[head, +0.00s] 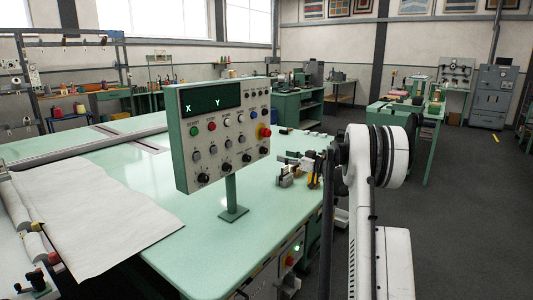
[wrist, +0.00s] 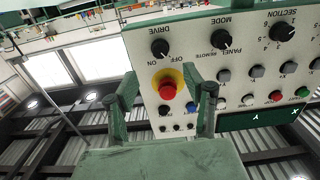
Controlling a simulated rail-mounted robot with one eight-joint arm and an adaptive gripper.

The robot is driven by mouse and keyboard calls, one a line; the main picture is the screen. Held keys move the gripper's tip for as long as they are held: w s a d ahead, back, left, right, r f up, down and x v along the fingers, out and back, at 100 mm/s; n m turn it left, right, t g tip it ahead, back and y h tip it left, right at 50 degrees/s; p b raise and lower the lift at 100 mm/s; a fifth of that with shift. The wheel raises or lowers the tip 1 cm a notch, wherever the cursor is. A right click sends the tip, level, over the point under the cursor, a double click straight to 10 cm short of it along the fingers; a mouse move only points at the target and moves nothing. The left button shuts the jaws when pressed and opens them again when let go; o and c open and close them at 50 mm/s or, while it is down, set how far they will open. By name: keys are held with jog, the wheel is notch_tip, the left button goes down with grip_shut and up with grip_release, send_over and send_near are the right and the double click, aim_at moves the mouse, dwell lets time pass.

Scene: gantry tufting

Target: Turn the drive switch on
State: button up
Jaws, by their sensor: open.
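The control panel (head: 222,130) stands on a post on the pale green table. In the wrist view the panel (wrist: 140,40) appears upside down. The drive switch (wrist: 159,47) is a black knob marked ON and OFF, below the word DRIVE in the picture. It also shows at the panel's lower right in the head view (head: 264,151). Its exact setting is too small to tell. My gripper (wrist: 163,80) is open and empty, with the red button seen between its fingers. In the head view my gripper (head: 309,165) is right of the panel, apart from it.
A red stop button (wrist: 168,88) on a yellow base sits beside the drive switch. The mode knob (wrist: 221,39) and section knob (wrist: 283,31) share its row. A white cloth (head: 90,220) lies on the table (head: 200,255) at left. Open floor lies at right.

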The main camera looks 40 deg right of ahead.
aim_at(266, 151)
jog(key=x, duration=1)
jog(key=shift+w, duration=0.15)
jog(key=c, duration=1.1)
